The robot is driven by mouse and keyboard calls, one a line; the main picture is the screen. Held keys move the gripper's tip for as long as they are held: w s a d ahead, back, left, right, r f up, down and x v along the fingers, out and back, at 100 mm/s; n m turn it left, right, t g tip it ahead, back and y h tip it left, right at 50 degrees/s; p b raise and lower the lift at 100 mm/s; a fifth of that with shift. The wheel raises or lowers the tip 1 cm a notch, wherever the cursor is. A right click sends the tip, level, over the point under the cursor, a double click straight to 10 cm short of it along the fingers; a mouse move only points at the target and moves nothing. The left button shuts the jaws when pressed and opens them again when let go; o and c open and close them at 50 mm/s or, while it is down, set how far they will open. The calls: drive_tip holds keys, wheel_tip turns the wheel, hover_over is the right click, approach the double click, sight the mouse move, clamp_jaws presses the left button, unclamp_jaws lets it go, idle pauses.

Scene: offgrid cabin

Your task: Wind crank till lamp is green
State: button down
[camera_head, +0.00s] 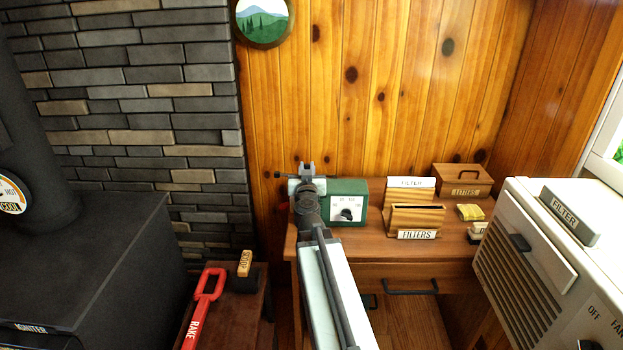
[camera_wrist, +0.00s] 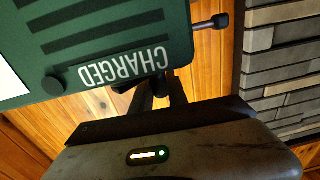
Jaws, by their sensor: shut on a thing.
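A green box (camera_head: 361,188) with a white dial face (camera_head: 346,210) stands on the left end of the desk. In the wrist view the green box (camera_wrist: 110,28) fills the upper left, with "CHARGED" upside down and dark slots. A dark, unlit round dome (camera_wrist: 53,85) sits beside that label. A metal rod with a black end (camera_wrist: 210,22) sticks out past the box's edge. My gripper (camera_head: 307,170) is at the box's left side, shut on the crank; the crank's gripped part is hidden. My gripper's fingers (camera_wrist: 152,97) are close to the box. A small green light shows on my gripper housing.
The desk (camera_head: 440,248) also holds a wooden "FILTERS" holder (camera_head: 415,219), a "LETTERS" box (camera_head: 463,180) and a yellow pad (camera_head: 470,212). A white unit (camera_head: 545,245) stands at right. A black stove (camera_head: 90,265) and red rake (camera_head: 200,310) are at left. The wood wall is close behind.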

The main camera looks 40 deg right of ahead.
drive_tip(key=shift+d+m+g+h, duration=0.2)
drive_tip(key=shift+m+g+h, duration=0.3)
drive_tip(key=shift+h, duration=0.1)
drive_tip(key=shift+w+d+m+g+h, duration=0.2)
drive_tip(key=shift+w+m+g+h, duration=0.05)
drive_tip(key=shift+m+g+h, duration=0.4)
drive_tip(key=shift+s+d+g+h, duration=0.1)
drive_tip(key=shift+s+g+h, duration=0.05)
drive_tip(key=shift+g+h, duration=0.1)
drive_tip(key=shift+w+d+m+g+h, duration=0.15)
drive_tip(key=shift+w+m+g+h, duration=0.05)
drive_tip(key=shift+m+g+h, duration=0.5)
drive_tip(key=shift+s+d+m+g, duration=0.15)
drive_tip(key=shift+s+m+g, duration=0.1)
drive_tip(key=shift+g, duration=0.05)
